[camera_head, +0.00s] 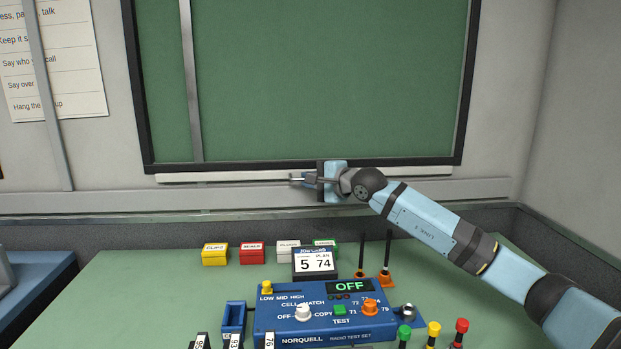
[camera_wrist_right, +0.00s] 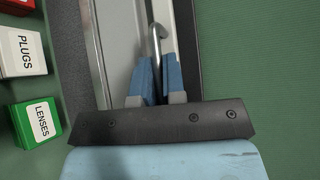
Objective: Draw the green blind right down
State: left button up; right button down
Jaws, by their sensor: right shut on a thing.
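The green blind (camera_head: 320,80) fills the visible part of the dark frame, down to its lower edge. A pale bar (camera_head: 240,174) runs along just below that edge. My right gripper (camera_head: 297,180) is at this bar, near the middle of its width. In the right wrist view its blue fingers (camera_wrist_right: 157,80) are shut on a metal hook-shaped pull (camera_wrist_right: 157,38), whose curved end shows beyond the fingertips. Green surface also fills the right side of that view. The top of the blind is out of view. My left gripper is not in view.
Below stands a green desk (camera_head: 140,290) with a blue radio test set (camera_head: 320,315). Behind it are small labelled boxes, including a yellow one (camera_head: 215,254) and a red one (camera_head: 251,253), a number display (camera_head: 315,262) and orange-based antennas (camera_head: 385,278). A thin grey post (camera_head: 190,80) crosses the blind's left side.

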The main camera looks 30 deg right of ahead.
jog(key=shift+f, duration=0.35)
jog(key=c, duration=1.2)
grip_release()
jog(key=shift+r, duration=0.1)
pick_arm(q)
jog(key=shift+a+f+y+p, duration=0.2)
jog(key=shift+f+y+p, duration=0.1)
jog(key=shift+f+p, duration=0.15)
pick_arm(e)
jog(key=v, duration=1.3)
jog(key=shift+s, duration=0.4)
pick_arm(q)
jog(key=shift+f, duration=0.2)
pick_arm(e)
jog(key=shift+d+r, duration=0.1)
